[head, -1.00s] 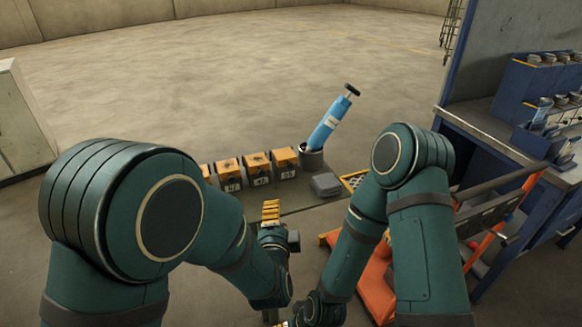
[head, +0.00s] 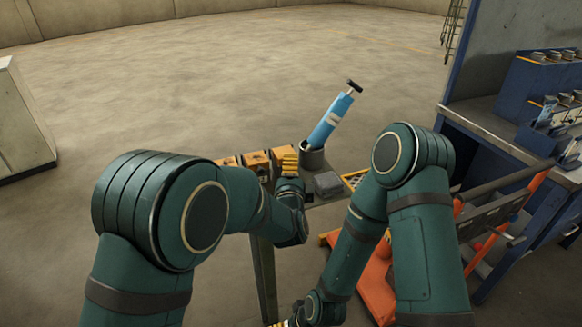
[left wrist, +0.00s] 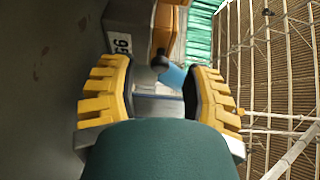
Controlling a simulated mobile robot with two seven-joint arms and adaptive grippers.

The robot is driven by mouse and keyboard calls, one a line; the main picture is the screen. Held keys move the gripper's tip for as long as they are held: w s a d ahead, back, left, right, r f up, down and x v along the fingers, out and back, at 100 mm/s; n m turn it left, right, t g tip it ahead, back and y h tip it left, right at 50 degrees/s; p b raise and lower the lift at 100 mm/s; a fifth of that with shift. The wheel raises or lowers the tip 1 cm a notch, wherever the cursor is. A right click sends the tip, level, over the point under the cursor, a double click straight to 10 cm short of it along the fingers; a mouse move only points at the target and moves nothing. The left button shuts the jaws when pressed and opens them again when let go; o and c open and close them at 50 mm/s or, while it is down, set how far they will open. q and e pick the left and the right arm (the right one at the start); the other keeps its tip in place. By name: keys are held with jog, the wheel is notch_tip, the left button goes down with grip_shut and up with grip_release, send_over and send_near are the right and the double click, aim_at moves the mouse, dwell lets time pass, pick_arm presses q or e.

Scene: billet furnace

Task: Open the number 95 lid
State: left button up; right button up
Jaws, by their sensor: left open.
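A row of small boxes with orange-yellow lids stands on the bench. In the head view a left lid (head: 225,162) and a middle lid (head: 256,162) show; my left arm hides the front labels. My left gripper (head: 288,168) is at the right end of the row, partly covering that box. In the left wrist view its yellow fingers (left wrist: 160,78) are open and empty, with a grey box (left wrist: 123,20) and its orange lid (left wrist: 170,22) just beyond. The box's label is turned sideways and I cannot read it surely. My right gripper (head: 290,321) is low at the bottom edge, mostly hidden.
A blue cylinder with a black handle (head: 330,121) leans in a dark cup (head: 312,157) right of the boxes. A grey block (head: 327,184) lies beside it. An orange cart (head: 367,280) and a blue workbench (head: 500,145) stand right. Floor behind is clear.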

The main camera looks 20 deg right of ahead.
pick_arm(q)
jog(key=shift+x, duration=1.1)
grip_shut()
